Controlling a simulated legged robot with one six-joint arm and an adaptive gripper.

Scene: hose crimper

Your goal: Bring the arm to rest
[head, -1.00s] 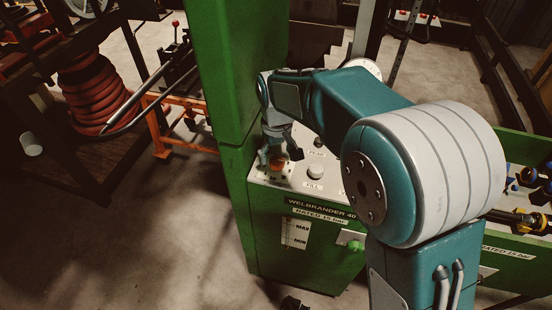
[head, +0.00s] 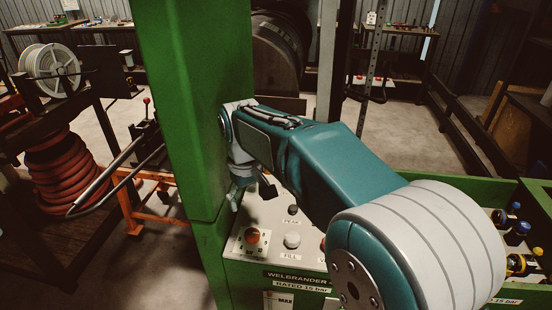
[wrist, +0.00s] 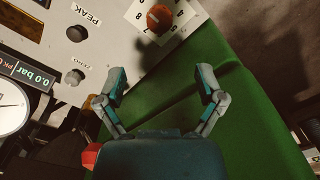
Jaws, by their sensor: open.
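My gripper (wrist: 160,92) is open and empty in the wrist view, its two fingers spread apart over the green machine housing. In the head view my gripper (head: 238,192) hangs beside the green column (head: 180,90), above and a little left of the control panel (head: 265,222). An orange-red knob (wrist: 159,18) on a white numbered dial lies beyond the fingertips, apart from them. The same knob (head: 252,236) shows on the panel in the head view. My arm reaches across the panel from the lower right.
A white FILL knob (head: 292,240) and a dark PEAK knob (head: 293,209) stand on the panel. A pressure gauge (wrist: 12,108) and display reading 0.0 bar (wrist: 28,76) are at the wrist view's left. Coloured fittings (head: 515,230) lie right. Floor (head: 400,135) is clear behind.

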